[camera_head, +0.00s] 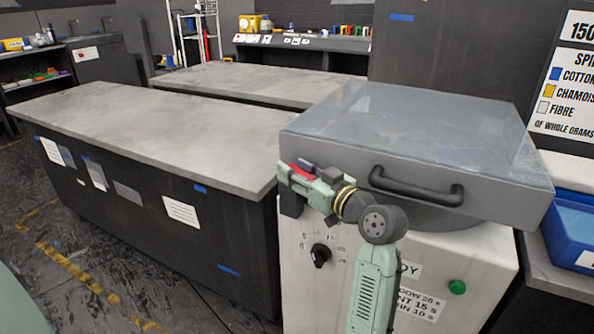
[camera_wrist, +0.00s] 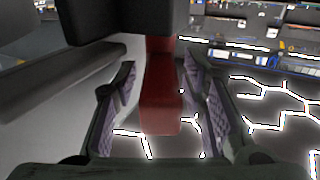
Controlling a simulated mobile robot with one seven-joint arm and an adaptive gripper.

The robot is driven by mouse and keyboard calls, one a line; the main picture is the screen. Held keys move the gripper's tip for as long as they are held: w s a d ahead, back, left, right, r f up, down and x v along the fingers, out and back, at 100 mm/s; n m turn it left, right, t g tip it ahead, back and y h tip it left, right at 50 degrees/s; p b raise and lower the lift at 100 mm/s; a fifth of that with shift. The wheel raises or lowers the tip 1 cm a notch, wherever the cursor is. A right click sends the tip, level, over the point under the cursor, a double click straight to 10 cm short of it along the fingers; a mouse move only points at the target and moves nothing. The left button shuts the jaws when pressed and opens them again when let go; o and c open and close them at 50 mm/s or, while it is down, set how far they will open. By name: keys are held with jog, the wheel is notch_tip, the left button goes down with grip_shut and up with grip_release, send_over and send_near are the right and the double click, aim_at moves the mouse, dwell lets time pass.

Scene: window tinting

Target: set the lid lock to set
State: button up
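A red bar, which looks like the lid lock's lever (camera_wrist: 160,95), stands between the two fingers of my gripper (camera_wrist: 160,78) in the wrist view. A gap shows on each side of it, so the fingers are open around it and not pressed on it. A dark block covers its upper end. In the head view my gripper (camera_head: 292,186) is at the left front corner of the grey, clear-topped lid (camera_head: 420,125), and a bit of red (camera_head: 302,172) shows there. The lid lies down on the white machine (camera_head: 300,290). The lock's markings are not visible.
A dark handle (camera_head: 415,187) sticks out from the lid's front, just right of my gripper. A black knob (camera_head: 320,254) and a green button (camera_head: 457,286) are on the machine's front. A long grey-topped counter (camera_head: 150,125) stands to the left, its top clear.

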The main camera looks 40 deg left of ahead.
jog(key=v, duration=1.2)
jog(key=shift+r, duration=0.1)
jog(key=shift+c, duration=0.5)
